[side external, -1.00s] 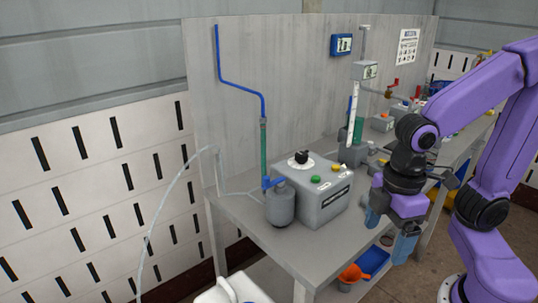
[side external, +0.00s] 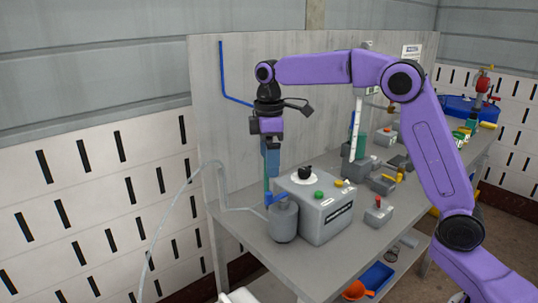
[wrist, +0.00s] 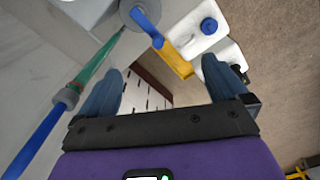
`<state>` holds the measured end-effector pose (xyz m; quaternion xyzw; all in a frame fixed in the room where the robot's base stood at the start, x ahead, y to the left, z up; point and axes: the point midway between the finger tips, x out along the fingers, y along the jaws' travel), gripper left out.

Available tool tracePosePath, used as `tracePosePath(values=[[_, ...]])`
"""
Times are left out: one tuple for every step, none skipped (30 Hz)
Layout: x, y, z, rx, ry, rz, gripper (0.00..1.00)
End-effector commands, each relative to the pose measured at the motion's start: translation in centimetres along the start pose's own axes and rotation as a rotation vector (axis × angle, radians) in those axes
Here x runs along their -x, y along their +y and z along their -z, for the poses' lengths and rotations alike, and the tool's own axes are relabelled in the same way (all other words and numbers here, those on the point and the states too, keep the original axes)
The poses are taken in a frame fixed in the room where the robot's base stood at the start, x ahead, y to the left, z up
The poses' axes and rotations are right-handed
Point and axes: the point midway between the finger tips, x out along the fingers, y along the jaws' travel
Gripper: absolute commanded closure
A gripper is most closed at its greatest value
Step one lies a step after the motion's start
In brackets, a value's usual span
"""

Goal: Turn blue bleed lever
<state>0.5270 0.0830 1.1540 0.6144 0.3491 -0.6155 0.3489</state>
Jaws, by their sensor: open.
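The blue bleed lever (side external: 277,196) sits on top of a small grey cylinder (side external: 283,222) at the left end of the bench. In the wrist view the lever (wrist: 147,27) shows at the top, slanting across the round grey top. My gripper (side external: 271,172) points down above the lever, apart from it, in front of the back panel. In the wrist view my gripper's two blue fingers (wrist: 168,78) are spread with nothing between them, and the lever lies beyond the tips. In the side view the fingers overlap each other and partly hide the green tube.
A grey box (side external: 325,213) with a black knob and green button stands right of the cylinder. A blue pipe (side external: 222,75) runs down the panel; its green section (wrist: 95,65) rises close to my left finger. A white container (wrist: 200,30) sits below the bench edge.

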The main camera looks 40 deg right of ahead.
Motion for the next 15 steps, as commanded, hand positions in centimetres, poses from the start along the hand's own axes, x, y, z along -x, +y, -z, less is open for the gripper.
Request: tracePosePath(values=[[0.0, 0.3, 0.0, -0.001, 0.000, 0.000, 0.00], [-0.1, 0.4, 0.0, -0.001, 0.000, 0.000, 0.00], [-0.2, 0.4, 0.0, -0.001, 0.000, 0.000, 0.00], [-0.3, 0.4, 0.0, -0.001, 0.000, 0.000, 0.00], [-0.5, 0.4, 0.0, -0.001, 0.000, 0.000, 0.00], [-0.7, 0.4, 0.0, -0.001, -0.001, 0.000, 0.00], [-1.0, 0.4, 0.0, -0.001, -0.001, 0.001, 0.00], [-1.2, 0.4, 0.0, -0.001, -0.002, 0.001, 0.00], [-1.6, 0.4, 0.0, -0.001, -0.001, 0.001, 0.00], [-1.9, 0.4, -0.1, -0.001, -0.001, 0.001, 0.00], [-2.2, 0.3, -0.1, -0.001, -0.002, 0.001, 0.00], [-2.6, 0.4, -0.1, -0.001, -0.002, 0.001, 0.00], [-2.9, 0.4, 0.0, -0.001, -0.001, 0.001, 0.00], [-3.2, 0.3, 0.0, -0.001, -0.001, 0.001, 0.00], [-3.6, 0.3, -0.1, -0.002, -0.001, 0.001, 0.00]])
